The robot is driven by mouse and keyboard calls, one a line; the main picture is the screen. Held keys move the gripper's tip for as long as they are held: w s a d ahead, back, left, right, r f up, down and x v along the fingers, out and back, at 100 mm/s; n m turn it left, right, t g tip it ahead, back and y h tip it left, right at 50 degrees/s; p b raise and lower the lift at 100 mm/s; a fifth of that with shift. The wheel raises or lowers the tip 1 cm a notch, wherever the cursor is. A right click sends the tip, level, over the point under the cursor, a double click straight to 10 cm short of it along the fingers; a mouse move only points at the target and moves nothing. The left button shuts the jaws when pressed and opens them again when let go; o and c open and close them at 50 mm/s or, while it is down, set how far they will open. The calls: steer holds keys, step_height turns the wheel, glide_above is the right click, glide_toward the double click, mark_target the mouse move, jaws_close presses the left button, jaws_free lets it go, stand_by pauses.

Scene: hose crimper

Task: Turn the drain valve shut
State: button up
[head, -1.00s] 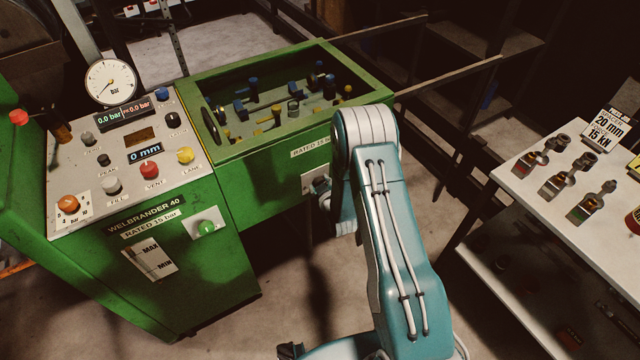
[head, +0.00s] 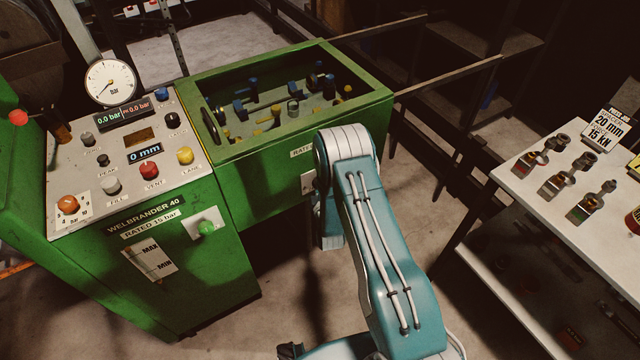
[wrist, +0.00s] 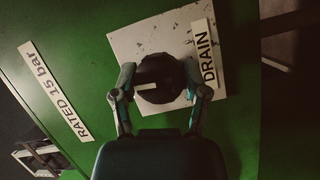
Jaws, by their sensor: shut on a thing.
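The drain valve is a dark round knob (wrist: 160,78) with a pale pointer line, on a white plate (wrist: 133,42) labelled DRAIN on the green machine's side. In the wrist view the pointer line lies across the picture, roughly level. My gripper (wrist: 160,84) has one finger on each side of the knob and is shut on it. In the head view my arm covers most of the drain plate, and the knob and gripper are hidden; only a bit of the plate (head: 308,182) shows.
The green machine (head: 230,190) has a control panel (head: 160,185) at left, with a gauge (head: 111,82) and knobs. A white table (head: 590,215) with metal fittings stands at right. Bare floor lies between.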

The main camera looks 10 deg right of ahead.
steer(key=shift+a+n, duration=0.15)
steer(key=shift+n, duration=0.35)
steer(key=shift+f, duration=0.15)
steer(key=o, duration=1.1)
steer(key=shift+a, duration=0.1)
steer(key=shift+o, duration=0.2)
steer(key=shift+t, duration=0.3)
steer(key=shift+s, duration=0.1)
steer(key=s, duration=1.1)
steer(key=shift+s+a, duration=0.4)
steer(key=shift+a, duration=0.05)
